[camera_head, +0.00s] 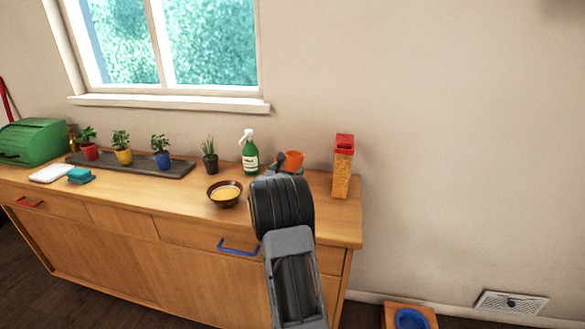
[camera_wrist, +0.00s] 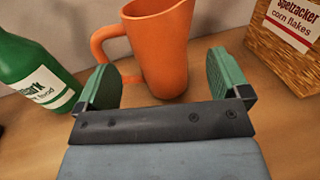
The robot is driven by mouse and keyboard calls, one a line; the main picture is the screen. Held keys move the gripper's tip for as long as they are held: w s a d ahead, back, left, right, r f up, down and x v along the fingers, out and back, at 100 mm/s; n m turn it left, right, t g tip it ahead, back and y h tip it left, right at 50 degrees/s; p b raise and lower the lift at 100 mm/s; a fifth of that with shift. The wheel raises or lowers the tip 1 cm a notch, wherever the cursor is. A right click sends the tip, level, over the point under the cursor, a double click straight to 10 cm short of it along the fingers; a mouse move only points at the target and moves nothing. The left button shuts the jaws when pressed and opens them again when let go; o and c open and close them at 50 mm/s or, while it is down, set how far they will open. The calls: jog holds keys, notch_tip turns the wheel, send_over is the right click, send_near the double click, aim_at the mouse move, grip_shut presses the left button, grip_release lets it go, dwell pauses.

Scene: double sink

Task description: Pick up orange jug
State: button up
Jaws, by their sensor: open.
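The orange jug (camera_wrist: 163,52) stands upright on the wooden counter in the wrist view, its handle to the left. In the head view only its upper part (camera_head: 292,159) shows; my arm hides the rest. My gripper (camera_wrist: 163,80) is open, its green-padded fingers apart, with the jug's lower body just beyond and between them. The left finger is close to the handle's lower end; I cannot tell whether they touch. Nothing is held.
A green spray bottle (camera_wrist: 30,75) stands left of the jug, and a corn flakes box (camera_wrist: 285,45) stands to the right. A brown bowl (camera_head: 224,195) and a small potted plant (camera_head: 210,160) are further left. The wall is close behind.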

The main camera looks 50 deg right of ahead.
aim_at(290, 163)
jog(key=p+x, duration=0.1)
jog(key=x, duration=0.3)
jog(key=shift+w+d+r, duration=0.15)
jog(key=shift+d, duration=0.25)
jog(key=c, duration=1.2)
jog(key=shift+c, duration=0.2)
jog(key=shift+r, duration=0.15)
jog(key=shift+r, duration=0.65)
jog(key=s+a+r+b, duration=0.1)
jog(key=s+a+r, duration=0.7)
jog(key=a+r, duration=0.3)
jog(key=shift+s+r+b, duration=0.25)
jog(key=shift+s+b, duration=0.1)
jog(key=shift+s, duration=0.05)
